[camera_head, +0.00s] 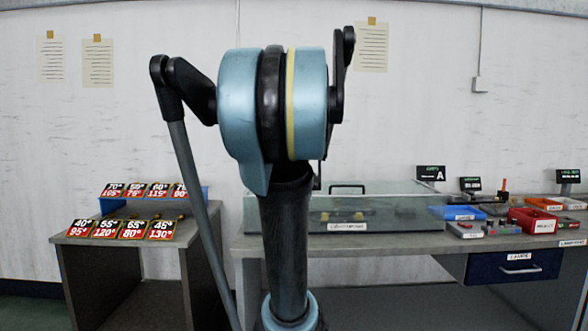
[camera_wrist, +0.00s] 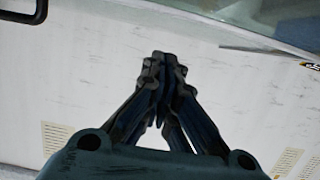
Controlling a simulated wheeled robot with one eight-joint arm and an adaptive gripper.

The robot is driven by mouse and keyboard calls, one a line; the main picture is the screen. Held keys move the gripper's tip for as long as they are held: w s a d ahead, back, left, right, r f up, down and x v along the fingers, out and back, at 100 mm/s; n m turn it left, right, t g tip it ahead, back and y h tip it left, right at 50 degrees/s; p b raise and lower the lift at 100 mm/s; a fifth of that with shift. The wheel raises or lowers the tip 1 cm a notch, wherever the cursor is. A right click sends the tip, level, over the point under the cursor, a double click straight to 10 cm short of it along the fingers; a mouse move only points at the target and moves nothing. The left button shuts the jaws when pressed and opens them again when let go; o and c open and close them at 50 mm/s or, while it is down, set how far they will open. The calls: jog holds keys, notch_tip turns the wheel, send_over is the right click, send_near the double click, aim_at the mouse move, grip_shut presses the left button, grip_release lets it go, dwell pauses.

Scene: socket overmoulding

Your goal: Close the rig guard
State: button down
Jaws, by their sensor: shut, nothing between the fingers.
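The rig guard (camera_head: 385,205) is a clear, glass-like cover on the right-hand bench, with a dark handle at its upper edge. My arm stands in front of its left part, and I cannot tell how far open it is. Small yellowish parts show through the clear panel. In the wrist view my gripper (camera_wrist: 160,62) is shut and empty, its fingers together against a pale wall background. A clear panel edge (camera_wrist: 262,32) crosses the upper right of that view, apart from the fingertips in the picture. My gripper cannot be made out in the head view.
The right bench (camera_head: 400,243) also holds a blue bin (camera_head: 458,213), a red bin (camera_head: 533,220) and small displays. A drawer (camera_head: 513,266) is below. A left table (camera_head: 85,241) carries several temperature cards. A floor gap separates the benches.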

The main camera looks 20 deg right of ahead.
notch_tip(320, 180, down, 6)
jog(key=s, duration=0.1)
dwell(0.6)
jog(key=s+a, duration=0.3)
jog(key=s, duration=0.6)
jog(key=shift+a+r, duration=0.15)
dwell(0.7)
